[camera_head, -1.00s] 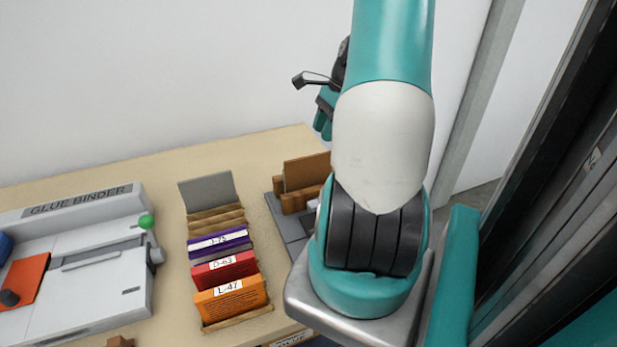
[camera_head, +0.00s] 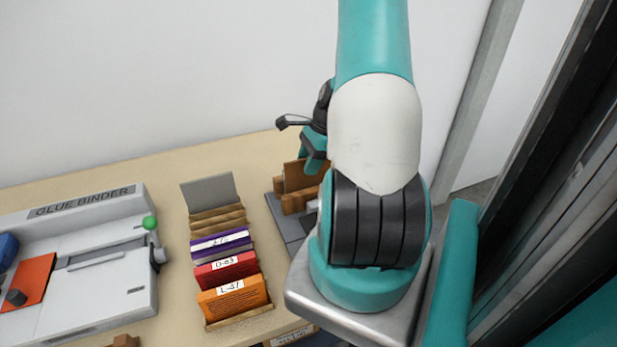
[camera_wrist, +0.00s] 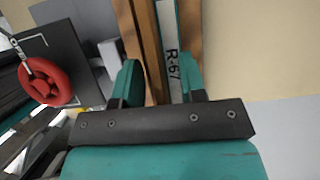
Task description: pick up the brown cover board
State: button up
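The brown cover board (camera_head: 297,178) stands upright in a small wooden holder (camera_head: 295,202) on a grey base, left of my arm in the head view. My gripper (camera_head: 314,158) is just above the board's right side, partly hidden by my arm. In the wrist view, my gripper (camera_wrist: 159,84) is open, its two teal fingers apart. I cannot tell which strip is the board, and no grasp shows.
A rack of booklets (camera_head: 228,270) with orange, red and purple covers stands left of the holder. A glue binder (camera_head: 95,285) is at the far left. A red round part (camera_wrist: 47,72) on a dark plate shows in the wrist view. A wall rises behind the table.

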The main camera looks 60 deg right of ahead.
jog(key=shift+s+a+f, duration=0.2)
jog(key=shift+a+f, duration=0.1)
jog(key=shift+f, duration=0.1)
grip_shut()
